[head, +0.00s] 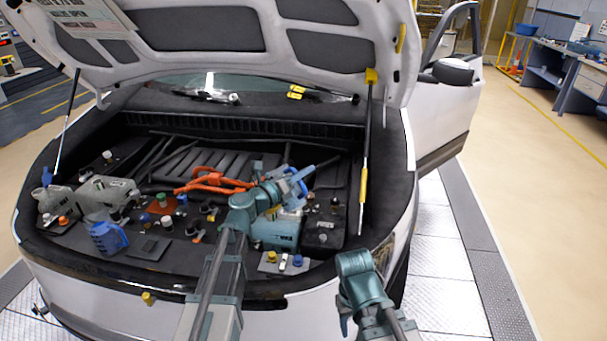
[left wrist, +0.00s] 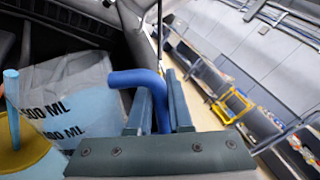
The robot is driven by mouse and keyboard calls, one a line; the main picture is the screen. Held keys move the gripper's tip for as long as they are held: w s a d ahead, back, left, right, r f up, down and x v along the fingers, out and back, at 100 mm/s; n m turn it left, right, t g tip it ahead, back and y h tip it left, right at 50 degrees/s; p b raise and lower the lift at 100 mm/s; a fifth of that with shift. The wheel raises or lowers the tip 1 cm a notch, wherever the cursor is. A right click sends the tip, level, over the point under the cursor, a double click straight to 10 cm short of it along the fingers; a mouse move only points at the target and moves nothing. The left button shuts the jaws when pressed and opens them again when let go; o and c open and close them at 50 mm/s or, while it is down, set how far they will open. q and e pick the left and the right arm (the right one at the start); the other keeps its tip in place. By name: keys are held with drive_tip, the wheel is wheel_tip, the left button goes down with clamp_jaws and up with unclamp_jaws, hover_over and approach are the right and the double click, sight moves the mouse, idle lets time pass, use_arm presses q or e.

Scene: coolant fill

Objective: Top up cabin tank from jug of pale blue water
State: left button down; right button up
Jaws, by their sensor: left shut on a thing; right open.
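The jug (left wrist: 75,85) is a pale translucent vessel with "500 ML" marks and a blue handle (left wrist: 135,78). My left gripper (left wrist: 160,108) is shut on that handle. In the head view, my left gripper (head: 292,183) holds the jug over the right part of the engine bay, and the arm hides much of it. A pale blue column (left wrist: 12,85), which looks like falling water, meets a yellow round piece (left wrist: 30,155) below. A grey-teal tank (head: 277,233) sits under the jug. My right gripper (head: 357,264) is empty outside the front right of the car; its fingertips are hard to make out.
The propped bonnet (head: 230,35) hangs over the bay, with a strut (head: 364,150) right of the jug. Orange hoses (head: 215,180) cross the middle. Caps (head: 284,259) sit at the front edge.

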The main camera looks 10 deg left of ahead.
use_arm(q)
drive_tip(key=shift+w+a+r+n, duration=0.1)
drive_tip(key=shift+w+a+n, duration=0.15)
drive_tip(key=shift+n, duration=0.35)
drive_tip(key=shift+w+a+r+n, duration=0.1)
drive_tip(key=shift+a+n, duration=0.15)
drive_tip(key=shift+n, duration=0.35)
idle(2.1)
drive_tip(key=shift+w+a+f+n, duration=0.1)
drive_tip(key=shift+w+a+n, duration=0.3)
drive_tip(key=shift+a+n, duration=0.45)
idle(2.4)
drive_tip(key=shift+d, duration=0.3)
idle(0.3)
